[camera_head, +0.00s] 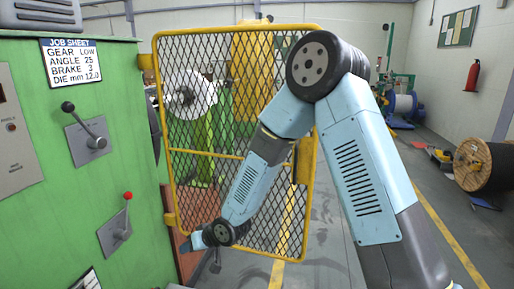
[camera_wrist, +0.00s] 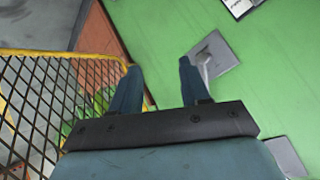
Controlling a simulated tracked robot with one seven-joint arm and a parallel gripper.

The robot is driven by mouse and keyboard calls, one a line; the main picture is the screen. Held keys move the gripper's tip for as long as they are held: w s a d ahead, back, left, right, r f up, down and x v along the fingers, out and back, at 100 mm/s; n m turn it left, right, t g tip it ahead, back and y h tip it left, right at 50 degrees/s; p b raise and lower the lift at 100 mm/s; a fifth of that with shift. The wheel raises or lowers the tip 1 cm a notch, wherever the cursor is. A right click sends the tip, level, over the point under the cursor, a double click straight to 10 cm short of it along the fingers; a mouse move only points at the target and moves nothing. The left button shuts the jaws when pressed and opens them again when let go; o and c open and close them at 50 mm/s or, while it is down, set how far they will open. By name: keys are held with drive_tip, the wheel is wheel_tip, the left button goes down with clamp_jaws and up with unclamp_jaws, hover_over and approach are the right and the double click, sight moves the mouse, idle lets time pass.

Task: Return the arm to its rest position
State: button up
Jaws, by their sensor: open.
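My arm rises from the lower right of the head view, bends at a high elbow and reaches down to the left in front of the yellow mesh guard (camera_head: 240,27). My gripper (camera_head: 192,243) hangs low, near the guard's lower left corner and right of the green cabinet (camera_head: 60,210). In the wrist view my gripper (camera_wrist: 158,64) has its two fingers apart, with nothing between them. The left fingertip overlaps the guard's yellow frame (camera_wrist: 95,54); I cannot tell whether they touch. The green cabinet face (camera_wrist: 270,90) lies beyond the fingers.
The cabinet carries a black-knobbed lever (camera_head: 85,128), a red-knobbed lever (camera_head: 122,228) and a job sheet (camera_head: 71,62). A lever plate (camera_wrist: 212,55) shows beyond the right finger. A cable reel (camera_head: 474,165) stands at the right. Floor between the guard and reel is largely clear.

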drive_tip(key=w+d+r+m+t+h, duration=0.1)
drive_tip(key=d+r+h, duration=0.2)
drive_tip(key=d+r, duration=0.85)
drive_tip(key=d+r+m+t+h, duration=0.1)
drive_tip(key=d+r+m+h, duration=0.15)
drive_tip(key=d+r, duration=0.95)
drive_tip(key=s+d+r+m+h, duration=0.1)
drive_tip(key=s+d+r, duration=0.3)
drive_tip(key=s+d, duration=0.6)
drive_tip(key=s+d+r+m+h, duration=0.2)
drive_tip(key=s+d+r, duration=0.2)
drive_tip(key=s+d, duration=0.6)
drive_tip(key=shift+s+d+r+g, duration=0.15)
drive_tip(key=shift+s+r+g, duration=0.2)
drive_tip(key=shift+s, duration=0.4)
